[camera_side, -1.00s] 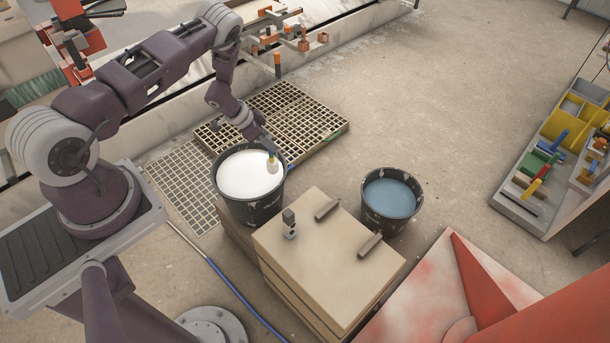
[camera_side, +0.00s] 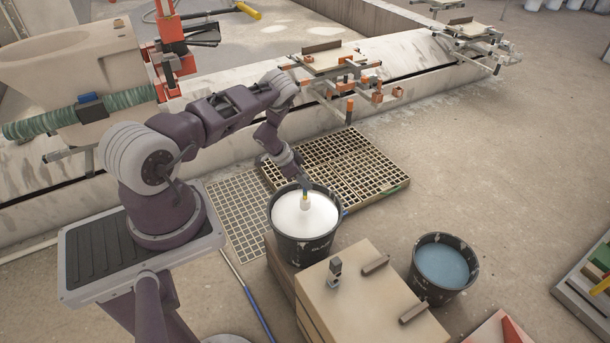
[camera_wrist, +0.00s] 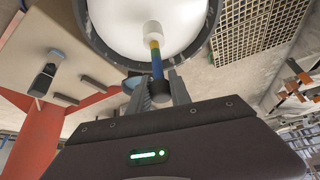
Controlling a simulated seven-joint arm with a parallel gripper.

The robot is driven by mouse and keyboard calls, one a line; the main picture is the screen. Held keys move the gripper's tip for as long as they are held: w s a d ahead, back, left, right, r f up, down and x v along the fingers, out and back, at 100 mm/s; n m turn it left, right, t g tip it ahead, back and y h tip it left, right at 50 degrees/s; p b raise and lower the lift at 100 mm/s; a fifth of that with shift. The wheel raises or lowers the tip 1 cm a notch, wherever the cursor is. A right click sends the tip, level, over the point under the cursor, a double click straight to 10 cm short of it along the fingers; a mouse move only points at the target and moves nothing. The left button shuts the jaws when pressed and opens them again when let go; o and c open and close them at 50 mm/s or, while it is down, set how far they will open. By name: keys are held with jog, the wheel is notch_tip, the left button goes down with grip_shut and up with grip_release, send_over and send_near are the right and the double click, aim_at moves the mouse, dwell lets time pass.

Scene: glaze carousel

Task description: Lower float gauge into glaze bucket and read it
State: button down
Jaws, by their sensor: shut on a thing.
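The float gauge (camera_wrist: 154,48) has a white float at its tip and a stem with yellow, green and blue bands. My gripper (camera_wrist: 158,92) is shut on its dark end in the wrist view. The gauge (camera_side: 304,203) also shows in the side view, over the bucket's white glaze, its float at or just above the surface; I cannot tell which. The glaze bucket (camera_side: 305,246) is black with splashes on its wall and is filled with white glaze almost to the rim. Its rim (camera_wrist: 112,57) also shows in the wrist view. My gripper (camera_side: 304,187) is above the bucket.
A box with a tan top (camera_side: 350,295) stands beside the bucket, carrying a small dark-headed fixture (camera_side: 335,270) and two bars. A second bucket (camera_side: 440,268) of blue liquid stands at the right. A floor grate (camera_side: 350,165) lies behind.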

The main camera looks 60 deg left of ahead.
aim_at(303, 199)
jog(key=shift+f, duration=5.3)
jog(key=c, duration=1.1)
grip_release()
